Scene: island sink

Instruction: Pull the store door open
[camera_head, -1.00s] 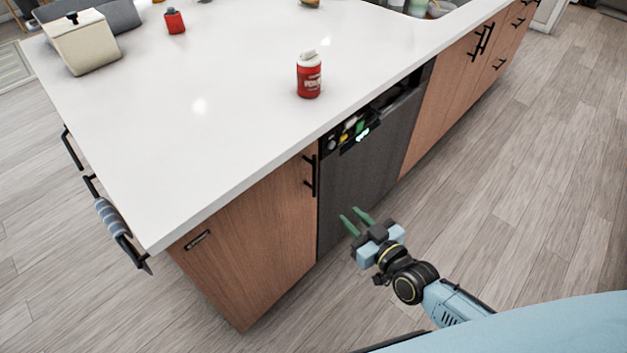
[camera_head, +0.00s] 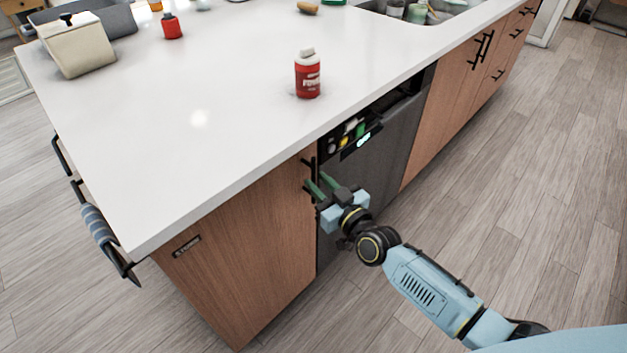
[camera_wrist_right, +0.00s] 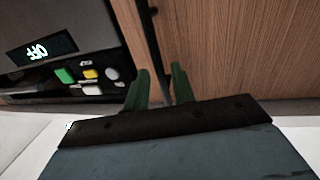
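The store door (camera_head: 245,255) is the wooden front at the near end of the island, with a small dark label near its upper left; it looks closed. Its black vertical handle (camera_head: 307,172) is on the right edge, next to the dishwasher, and is partly hidden by my right gripper. My right gripper (camera_head: 315,184) is at the handle, its green fingers apart and pointing at the door. In the right wrist view, the fingers (camera_wrist_right: 160,80) stand apart before the wood grain (camera_wrist_right: 230,45). My left gripper is out of view.
A dark dishwasher (camera_head: 385,150) with a lit display is right of the door. The white countertop (camera_head: 200,160) overhangs the door and carries a red bottle (camera_head: 308,78). A striped towel (camera_head: 97,226) hangs at the left end. The floor (camera_head: 480,230) in front is clear.

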